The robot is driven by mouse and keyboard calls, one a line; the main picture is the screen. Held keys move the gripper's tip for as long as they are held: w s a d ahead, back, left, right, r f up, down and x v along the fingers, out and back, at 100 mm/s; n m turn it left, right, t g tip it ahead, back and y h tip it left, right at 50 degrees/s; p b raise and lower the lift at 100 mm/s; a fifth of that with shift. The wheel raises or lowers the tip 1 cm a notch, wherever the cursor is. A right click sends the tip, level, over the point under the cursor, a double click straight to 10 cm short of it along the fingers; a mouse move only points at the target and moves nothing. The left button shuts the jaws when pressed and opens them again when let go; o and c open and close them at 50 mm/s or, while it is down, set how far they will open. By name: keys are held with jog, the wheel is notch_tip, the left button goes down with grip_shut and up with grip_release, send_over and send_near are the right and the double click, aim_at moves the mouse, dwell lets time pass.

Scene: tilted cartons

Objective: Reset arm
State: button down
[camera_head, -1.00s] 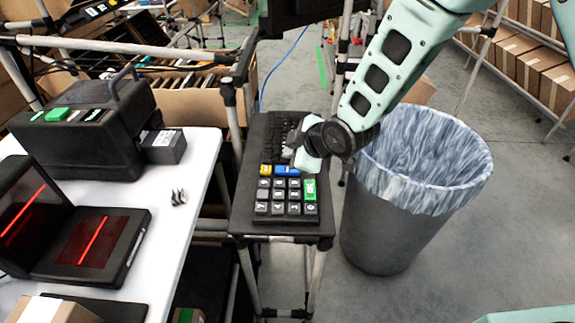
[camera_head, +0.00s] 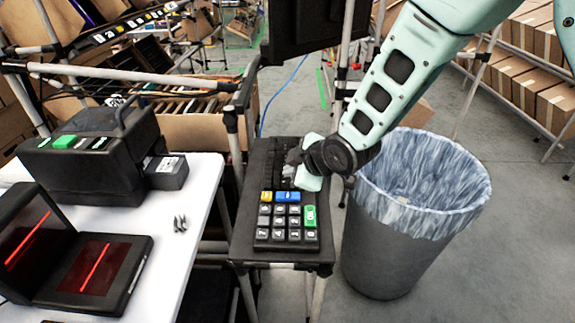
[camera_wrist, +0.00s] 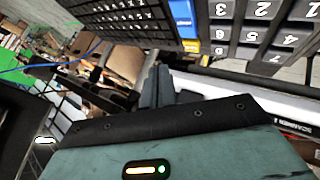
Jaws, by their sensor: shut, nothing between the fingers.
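My mint-green arm reaches in from the upper right in the head view, its wrist over the right edge of a black keyboard stand. My gripper shows in the wrist view (camera_wrist: 157,80) as two dark fingers pressed together with nothing between them. In the head view its fingers are mostly hidden at the wrist. The keyboard (camera_head: 286,218) has dark keys, a yellow key, a blue key and a green key. In the wrist view its keys (camera_wrist: 262,35) fill the top, close beyond the fingers.
A grey bin (camera_head: 385,245) with a blue-white liner stands right of the stand. A white table (camera_head: 165,245) at left holds a black label printer (camera_head: 85,150) and a scanner with red lines (camera_head: 95,270). Cartons on shelves (camera_head: 515,70) stand at the back right. Grey floor is open at the right.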

jog(key=shift+s+d+r, duration=0.1)
jog(key=shift+s+r, duration=0.15)
jog(key=s+d+r+m+g+h, duration=0.1)
jog(key=s+d+r+m+g, duration=0.1)
jog(key=s, duration=0.7)
jog(key=s+d+r+m+g+h, duration=0.2)
jog(key=s+d+r+m, duration=0.2)
jog(key=s, duration=0.6)
jog(key=s+d+r+m+g+h, duration=0.2)
jog(key=s+d, duration=0.4)
jog(key=s, duration=0.4)
jog(key=shift+s+d+r+m+g, duration=0.2)
jog(key=shift+d+r+m+g, duration=0.25)
jog(key=shift+r+m, duration=0.3)
